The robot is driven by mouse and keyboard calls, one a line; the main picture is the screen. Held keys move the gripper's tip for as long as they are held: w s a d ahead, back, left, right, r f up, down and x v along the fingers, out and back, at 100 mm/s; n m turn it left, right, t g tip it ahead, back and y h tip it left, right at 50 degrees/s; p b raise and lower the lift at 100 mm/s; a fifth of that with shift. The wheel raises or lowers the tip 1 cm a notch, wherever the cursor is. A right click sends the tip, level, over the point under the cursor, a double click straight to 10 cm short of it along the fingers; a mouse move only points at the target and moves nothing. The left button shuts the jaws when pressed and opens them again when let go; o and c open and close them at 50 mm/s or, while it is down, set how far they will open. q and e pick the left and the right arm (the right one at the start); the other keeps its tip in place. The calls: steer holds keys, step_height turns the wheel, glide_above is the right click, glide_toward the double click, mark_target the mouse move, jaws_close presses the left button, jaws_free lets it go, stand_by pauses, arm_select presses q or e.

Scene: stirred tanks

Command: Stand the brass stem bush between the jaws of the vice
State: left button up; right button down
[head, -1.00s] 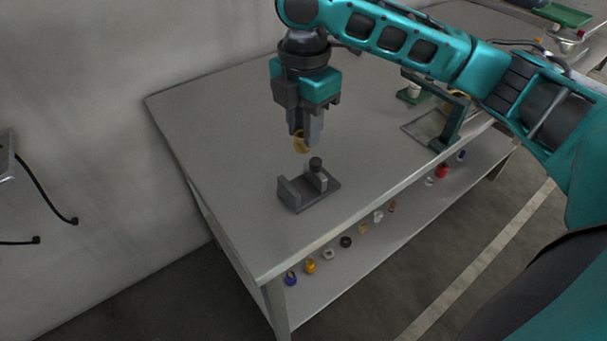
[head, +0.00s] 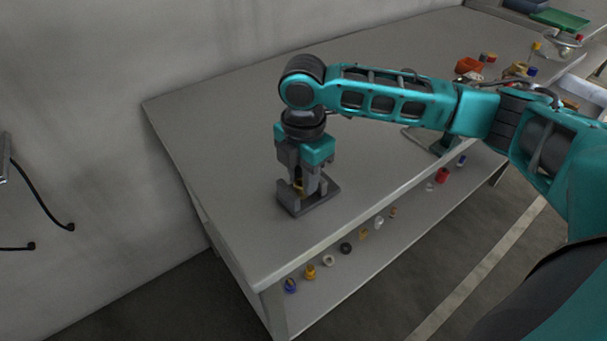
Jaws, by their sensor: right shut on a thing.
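The grey vice (head: 290,207) sits on the left part of the table, near its front edge. My right gripper (head: 304,187) points straight down over it, with its fingertips down at the jaws. It is shut on the brass stem bush (head: 298,185), of which only a small golden strip shows between the fingers. The bush is at the vice's gap, mostly hidden by the fingers. I cannot tell whether it touches the vice floor. My left gripper is not in view.
The grey table (head: 220,130) is clear around the vice. A dark green stand (head: 446,145) is to the right, partly behind my arm. A red-orange part (head: 468,66) and other small parts lie at the far right. Several small parts lie on the lower shelf.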

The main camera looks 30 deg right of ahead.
steer(key=c, duration=1.4)
jaws_free()
steer(key=shift+f, duration=0.1)
steer(key=o, duration=0.5)
steer(key=shift+r, duration=0.3)
step_height(320, 180, up, 12)
steer(key=p, duration=0.1)
steer(key=shift+f+p, duration=0.15)
steer(key=shift+p, duration=0.15)
